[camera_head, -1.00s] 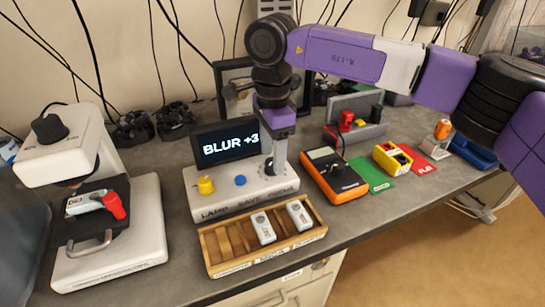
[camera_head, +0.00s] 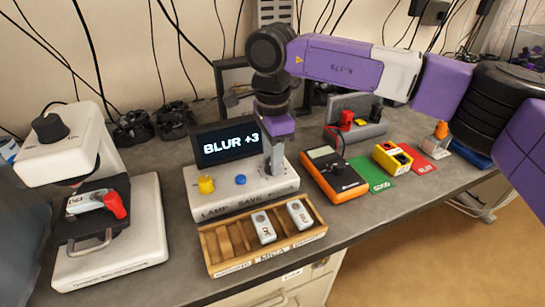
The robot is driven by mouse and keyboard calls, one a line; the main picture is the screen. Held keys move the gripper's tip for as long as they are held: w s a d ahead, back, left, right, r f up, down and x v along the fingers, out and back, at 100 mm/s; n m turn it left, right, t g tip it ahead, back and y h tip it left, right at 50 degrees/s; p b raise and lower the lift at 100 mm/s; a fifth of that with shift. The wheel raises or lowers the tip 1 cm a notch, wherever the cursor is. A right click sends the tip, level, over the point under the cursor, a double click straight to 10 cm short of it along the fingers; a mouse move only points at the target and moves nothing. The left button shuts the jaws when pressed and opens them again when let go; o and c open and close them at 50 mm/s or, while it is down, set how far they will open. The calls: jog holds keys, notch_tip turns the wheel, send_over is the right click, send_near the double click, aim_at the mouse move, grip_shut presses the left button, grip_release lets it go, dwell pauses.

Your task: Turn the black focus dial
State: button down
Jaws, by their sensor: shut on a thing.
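A white control box (camera_head: 215,204) stands mid-bench, with a yellow knob (camera_head: 206,184), a blue button (camera_head: 240,180) and a dark screen (camera_head: 228,157) reading "BLUR +3". Labels along its front edge include "LAMP" and "SAVE". My gripper (camera_head: 274,168) points down at the box's right end and is shut on the black focus dial, which its fingers hide. A white microscope (camera_head: 140,215) stands at the left, with a black knob (camera_head: 50,127) on top and a grey slide with a red end (camera_head: 93,203) on its stage.
A wooden rack (camera_head: 213,262) with two light slides sits in front of the box. Right of it are an orange meter (camera_head: 333,174), a green card (camera_head: 376,174), a yellow block (camera_head: 392,158) and a red card (camera_head: 428,165). Cables hang behind.

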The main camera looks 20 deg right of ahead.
jog(key=shift+m, duration=0.3)
jog(key=m, duration=1.3)
jog(key=shift+m+b, duration=0.4)
jog(key=shift+m, duration=1.5)
jog(key=c, duration=1)
grip_release()
